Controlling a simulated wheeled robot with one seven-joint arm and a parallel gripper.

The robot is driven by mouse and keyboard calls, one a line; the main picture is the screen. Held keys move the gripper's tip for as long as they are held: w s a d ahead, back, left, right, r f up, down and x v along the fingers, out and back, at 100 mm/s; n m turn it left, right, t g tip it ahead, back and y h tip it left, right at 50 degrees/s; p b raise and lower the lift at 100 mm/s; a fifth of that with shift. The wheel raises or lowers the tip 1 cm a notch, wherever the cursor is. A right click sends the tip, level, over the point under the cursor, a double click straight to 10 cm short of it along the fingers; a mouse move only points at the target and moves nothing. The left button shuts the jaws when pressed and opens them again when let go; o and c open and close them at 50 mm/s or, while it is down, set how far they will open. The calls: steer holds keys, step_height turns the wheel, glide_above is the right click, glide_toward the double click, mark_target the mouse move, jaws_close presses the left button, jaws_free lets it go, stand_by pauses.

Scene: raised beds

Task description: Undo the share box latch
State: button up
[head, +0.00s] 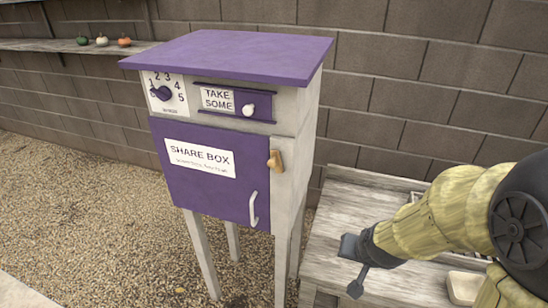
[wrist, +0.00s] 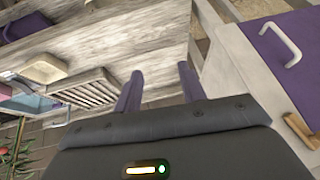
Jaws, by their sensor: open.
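The share box (head: 305,120) is a pale wooden cabinet on legs with a purple lid. Its purple door (head: 195,185) looks shut and has a white handle (head: 254,207) at lower right. The tan latch (head: 275,160) sits at the door's right edge, above the handle; it also shows at the right edge of the wrist view (wrist: 299,131). My gripper (head: 351,268) is open and empty, to the right of the box and lower than the latch, apart from both. In the wrist view its two fingers (wrist: 160,72) are spread, with the door handle (wrist: 281,42) off to the right.
A weathered wooden bench (head: 330,225) stands right of the box, under my gripper. A beige tray (head: 464,287) is on it; the wrist view also shows a slatted crate (wrist: 80,92). The box carries a number dial (head: 163,93) and a slider knob (head: 248,110). Gravel lies in front.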

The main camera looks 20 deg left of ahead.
steer(key=w+a+r+t+p, duration=0.2)
steer(key=w+a+t, duration=0.15)
steer(key=a, duration=0.65)
steer(key=t+h+p, duration=0.2)
steer(key=t+p, duration=0.2)
steer(key=t, duration=0.5)
glide_toward(271, 166)
steer(key=s, duration=0.7)
steer(key=shift+w+r, duration=0.1)
steer(key=shift+w, duration=0.15)
steer(key=w+p, duration=0.6)
steer(key=w, duration=1.1)
steer(key=shift+w+d, duration=0.15)
